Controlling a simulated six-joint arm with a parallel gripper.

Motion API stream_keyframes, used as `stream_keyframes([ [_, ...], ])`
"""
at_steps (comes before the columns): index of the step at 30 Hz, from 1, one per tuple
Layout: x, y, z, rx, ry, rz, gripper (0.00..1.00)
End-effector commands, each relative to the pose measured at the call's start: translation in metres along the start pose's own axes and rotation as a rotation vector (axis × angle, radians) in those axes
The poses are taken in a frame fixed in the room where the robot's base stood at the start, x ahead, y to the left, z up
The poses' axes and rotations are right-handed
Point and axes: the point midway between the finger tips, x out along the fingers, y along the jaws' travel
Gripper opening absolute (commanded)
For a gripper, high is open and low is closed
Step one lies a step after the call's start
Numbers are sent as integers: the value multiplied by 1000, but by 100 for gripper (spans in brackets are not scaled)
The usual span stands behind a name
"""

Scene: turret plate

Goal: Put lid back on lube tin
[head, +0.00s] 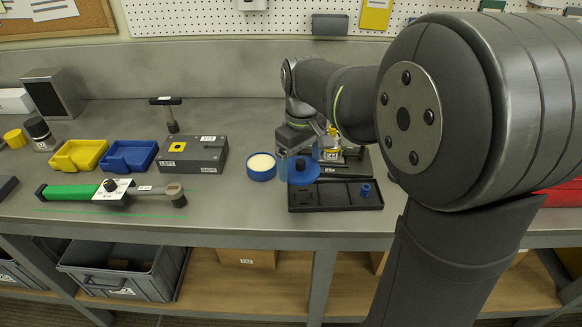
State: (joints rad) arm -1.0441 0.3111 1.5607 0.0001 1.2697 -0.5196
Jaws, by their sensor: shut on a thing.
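The lube tin (261,173) is a round blue tin, open at the top, with pale cream grease showing inside. It stands upright on the bench, left of my gripper. The lid (303,176) is a blue disc with a dark knob in its middle. My gripper (299,163) points down and is shut on the lid's knob. The lid is just right of the tin, at the back left of a black tray (330,205). I cannot tell whether the lid is lifted clear of the tray. My gripper and wrist hide part of what stands behind.
A grey box with a yellow patch (205,155) stands left of the tin. Blue (128,155) and yellow (78,154) trays and a green-handled tool (75,192) lie farther left. A small blue part (365,190) is on the black tray. A brass-and-grey fixture (342,155) stands behind my gripper.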

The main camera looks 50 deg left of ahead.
Motion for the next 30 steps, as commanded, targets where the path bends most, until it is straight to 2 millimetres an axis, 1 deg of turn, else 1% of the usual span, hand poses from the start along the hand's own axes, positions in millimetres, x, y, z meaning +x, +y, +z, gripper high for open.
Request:
stream_keyframes([
  [5,-3,6,-48,21,-1,-1,66],
  [6,-3,7,-61,27,0,-1,66],
  [9,-3,7,-92,44,0,-1,66],
  [12,-2,6,-119,61,-1,-1,66],
  [15,0,4,-139,74,0,-1,66],
  [18,1,3,-152,82,-1,-1,66],
  [21,2,2,-159,88,0,-1,66],
  [26,9,2,-160,89,-1,-1,66],
  [30,22,2,-159,89,-2,-1,66],
])
